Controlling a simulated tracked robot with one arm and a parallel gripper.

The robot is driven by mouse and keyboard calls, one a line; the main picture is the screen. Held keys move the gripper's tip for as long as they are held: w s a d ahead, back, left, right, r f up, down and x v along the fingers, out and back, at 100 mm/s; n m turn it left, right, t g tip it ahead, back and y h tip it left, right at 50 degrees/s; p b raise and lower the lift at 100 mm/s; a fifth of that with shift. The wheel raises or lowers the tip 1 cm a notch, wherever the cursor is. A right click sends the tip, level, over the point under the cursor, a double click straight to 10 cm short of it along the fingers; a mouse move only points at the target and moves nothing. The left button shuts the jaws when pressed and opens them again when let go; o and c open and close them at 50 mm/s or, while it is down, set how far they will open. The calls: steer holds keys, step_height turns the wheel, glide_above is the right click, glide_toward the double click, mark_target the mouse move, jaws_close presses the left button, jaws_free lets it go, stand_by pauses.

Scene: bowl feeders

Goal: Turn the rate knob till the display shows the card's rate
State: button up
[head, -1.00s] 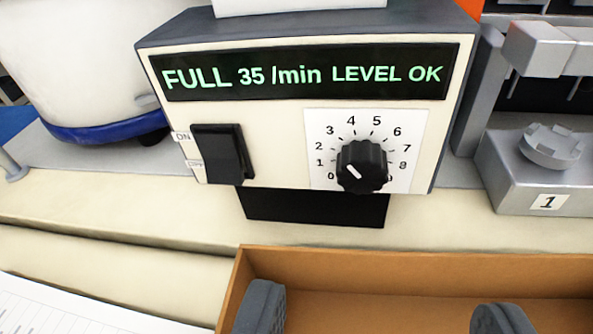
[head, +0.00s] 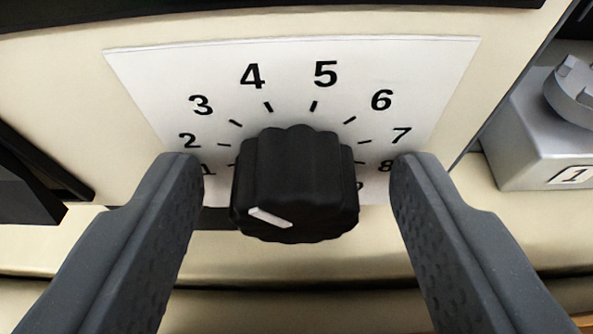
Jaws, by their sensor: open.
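The black rate knob (head: 298,180) fills the middle of the head view, on a white dial plate (head: 300,55) with printed numbers. Its white pointer mark faces down and left, below the 1; the lowest numbers are hidden. My gripper (head: 298,170) is open, with one grey finger on each side of the knob and a visible gap on both sides. The display is out of view now, apart from a dark edge at the top that may be its lower border. The card's rate is not visible.
The black rocker switch (head: 30,185) is at the left edge, partly cut off. A grey block with a label "1" (head: 572,176) stands at the right. A cream ledge (head: 300,260) runs below the knob.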

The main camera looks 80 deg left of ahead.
steer(key=c, duration=1)
steer(key=m+g+p, duration=0.1)
steer(key=m+g, duration=0.1)
steer(key=shift+w+m, duration=0.2)
steer(key=shift+m, duration=0.2)
steer(key=m, duration=0.1)
steer(key=m+g+y+p, duration=0.1)
steer(key=shift+w+d+f+m, duration=0.1)
steer(key=shift+m, duration=0.2)
steer(key=m+g+y+p, duration=0.1)
steer(key=m, duration=0.1)
steer(key=m+g+y+p, duration=0.1)
steer(key=m+p, duration=0.1)
steer(key=shift+w+f+m, duration=0.1)
steer(key=shift+f+m, duration=0.1)
steer(key=shift+m, duration=0.1)
steer(key=shift+d+f+m+y+p, duration=0.15)
steer(key=shift+m+y+p, duration=0.4)
steer(key=shift+m, duration=0.35)
